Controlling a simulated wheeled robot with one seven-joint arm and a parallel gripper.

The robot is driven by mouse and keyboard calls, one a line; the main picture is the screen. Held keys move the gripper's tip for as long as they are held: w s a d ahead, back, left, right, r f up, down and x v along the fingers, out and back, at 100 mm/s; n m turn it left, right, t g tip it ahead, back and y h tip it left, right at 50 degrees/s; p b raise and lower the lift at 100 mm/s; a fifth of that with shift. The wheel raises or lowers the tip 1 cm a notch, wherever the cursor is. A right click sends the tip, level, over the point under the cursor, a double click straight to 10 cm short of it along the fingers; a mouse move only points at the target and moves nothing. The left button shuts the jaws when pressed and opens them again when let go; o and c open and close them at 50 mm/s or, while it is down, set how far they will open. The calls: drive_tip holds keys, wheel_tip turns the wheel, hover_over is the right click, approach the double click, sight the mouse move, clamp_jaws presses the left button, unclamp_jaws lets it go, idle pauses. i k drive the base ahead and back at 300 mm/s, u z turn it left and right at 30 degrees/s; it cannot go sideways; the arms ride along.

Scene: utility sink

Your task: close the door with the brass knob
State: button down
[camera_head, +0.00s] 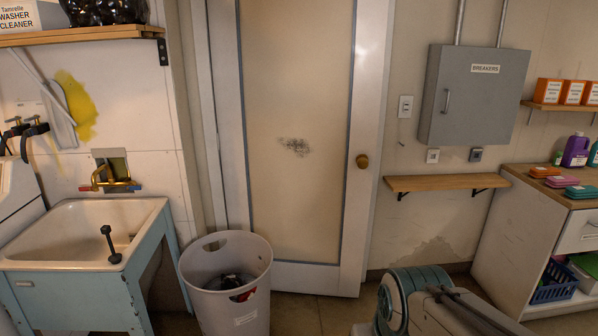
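The door (296,190) has a white frame and a large beige panel with a dark scuff near its middle. Its round brass knob (362,161) is on the right stile. The door's lower right corner reaches lower in the picture than the base of the wall beside it, so it seems to stand slightly ajar towards me; the exact gap cannot be told. Part of my arm shows at the bottom right, in front of and to the right of the door. My gripper is not in view.
A pale bin (226,303) stands in front of the door's lower left. A sink (80,235) is at left. A wooden shelf (445,183) juts out right of the door below a grey breaker box (475,105). A cabinet (522,240) stands at far right.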

sight(298, 84)
drive_tip(key=i, duration=2.95)
drive_tip(key=z, duration=0.25)
